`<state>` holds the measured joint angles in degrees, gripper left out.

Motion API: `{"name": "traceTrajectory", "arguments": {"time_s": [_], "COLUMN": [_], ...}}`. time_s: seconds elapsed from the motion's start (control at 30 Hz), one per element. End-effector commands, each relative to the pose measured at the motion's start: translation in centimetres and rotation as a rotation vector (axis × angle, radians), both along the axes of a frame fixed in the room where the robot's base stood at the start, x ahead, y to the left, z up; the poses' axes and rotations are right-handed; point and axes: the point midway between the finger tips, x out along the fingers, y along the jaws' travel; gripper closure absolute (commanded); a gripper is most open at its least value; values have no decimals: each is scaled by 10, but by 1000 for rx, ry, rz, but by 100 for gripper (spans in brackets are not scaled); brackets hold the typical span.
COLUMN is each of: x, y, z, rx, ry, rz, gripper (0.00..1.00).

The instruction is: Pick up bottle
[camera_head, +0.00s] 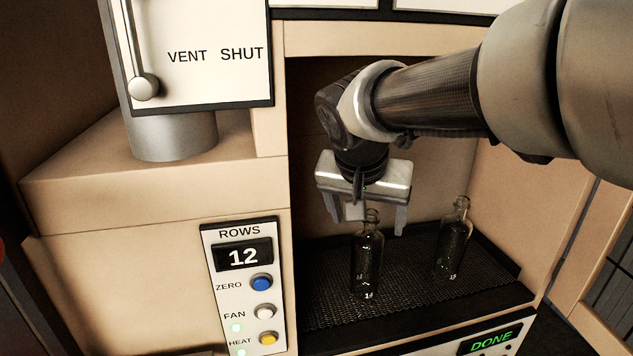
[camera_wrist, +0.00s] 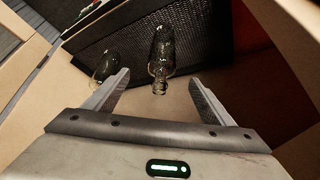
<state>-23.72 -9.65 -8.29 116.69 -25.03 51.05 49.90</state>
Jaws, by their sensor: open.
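Two clear glass bottles stand upright on a dark mesh shelf inside the compartment. The nearer bottle (camera_head: 367,262) is in the middle of the opening, and the other bottle (camera_head: 454,240) stands farther right. My gripper (camera_head: 369,222) is open, just above and behind the nearer bottle's neck as the head view shows it. In the wrist view, one bottle (camera_wrist: 161,58) has its neck pointing into the gap between my open fingers (camera_wrist: 162,82), with nothing gripped. The second bottle (camera_wrist: 105,66) is partly hidden beside the left finger.
The mesh shelf (camera_head: 330,309) has side walls and a front edge close to the bottles. A panel with ROWS 12 (camera_head: 243,256) and coloured buttons is at the left of the opening. A VENT SHUT panel (camera_head: 200,75) with a lever is above left. A DONE display (camera_head: 490,341) is below.

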Motion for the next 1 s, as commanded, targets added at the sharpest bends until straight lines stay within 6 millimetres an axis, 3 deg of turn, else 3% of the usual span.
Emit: {"name": "traceTrajectory", "arguments": {"time_s": [0.4,0.67,1.0], "x": [39,48,68], "y": [-18,-21,-29], "z": [-78,-95,-134], "rx": [-1,0,0], "ry": [6,3,3], "rz": [-1,-1,0], "gripper": [23,23,23]}}
